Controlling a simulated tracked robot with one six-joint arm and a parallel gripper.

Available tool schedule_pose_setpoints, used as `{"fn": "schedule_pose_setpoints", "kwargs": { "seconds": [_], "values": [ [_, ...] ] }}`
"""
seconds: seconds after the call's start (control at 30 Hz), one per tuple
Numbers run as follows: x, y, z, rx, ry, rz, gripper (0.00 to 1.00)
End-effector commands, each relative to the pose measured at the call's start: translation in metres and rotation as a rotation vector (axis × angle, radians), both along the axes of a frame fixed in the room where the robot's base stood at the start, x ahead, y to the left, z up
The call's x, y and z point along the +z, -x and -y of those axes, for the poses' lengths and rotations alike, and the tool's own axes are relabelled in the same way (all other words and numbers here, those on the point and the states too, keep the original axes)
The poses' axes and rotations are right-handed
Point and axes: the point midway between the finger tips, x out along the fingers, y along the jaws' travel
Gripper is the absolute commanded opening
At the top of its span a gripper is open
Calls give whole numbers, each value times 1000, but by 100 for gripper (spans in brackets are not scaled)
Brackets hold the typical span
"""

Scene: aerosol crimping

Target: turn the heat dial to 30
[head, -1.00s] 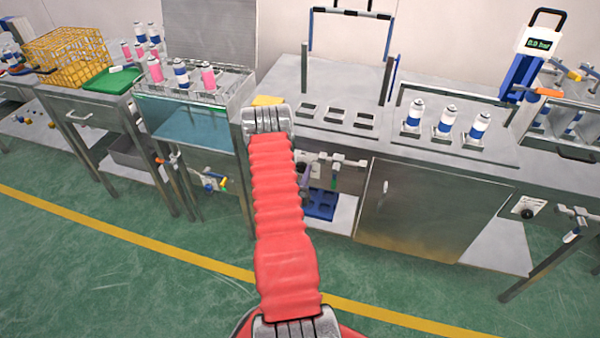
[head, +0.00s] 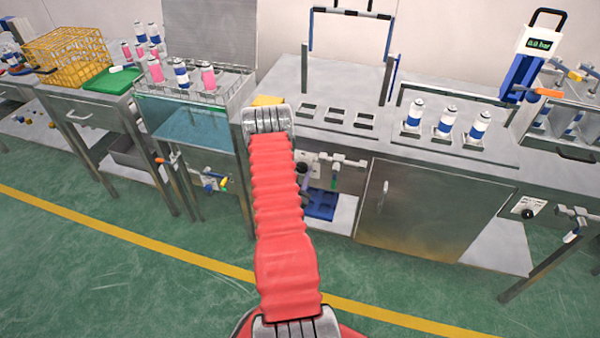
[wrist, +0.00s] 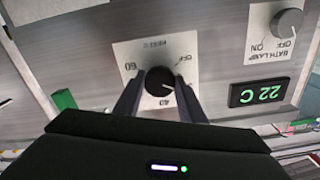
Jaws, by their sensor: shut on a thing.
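The heat dial (wrist: 160,82) is a round black knob on a white scale plate (wrist: 126,50) in the wrist view. The plate shows OFF and 60 among its marks, and the picture is turned, so not all are readable. A small light mark shows at the knob's lower right edge; I cannot tell the exact setting. My gripper (wrist: 159,88) is shut on the knob, one dark finger on each side. A green display (wrist: 258,92) to its right reads 22 C. In the head view, my red arm hides the gripper and the dial.
A BATH LAMP knob (wrist: 287,23) sits right of the dial, pointing near OFF. In the head view, a water bath (head: 190,125) with cans stands left of my arm. A steel bench (head: 430,165) with three cans stands right. Green floor in front is clear.

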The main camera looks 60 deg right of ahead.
Motion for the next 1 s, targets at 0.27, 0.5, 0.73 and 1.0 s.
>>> {"fn": "schedule_pose_setpoints", "kwargs": {
  "seconds": [0.27, 0.5, 0.73, 1.0],
  "values": [
    [0, 1, 1, -2, -1, 0, 39],
    [0, 1, 1, -2, 0, -1, 55],
    [0, 1, 0, -1, 0, -2, 55],
    [-1, 3, -18, 1, -2, -2, 55]
  ]
}}
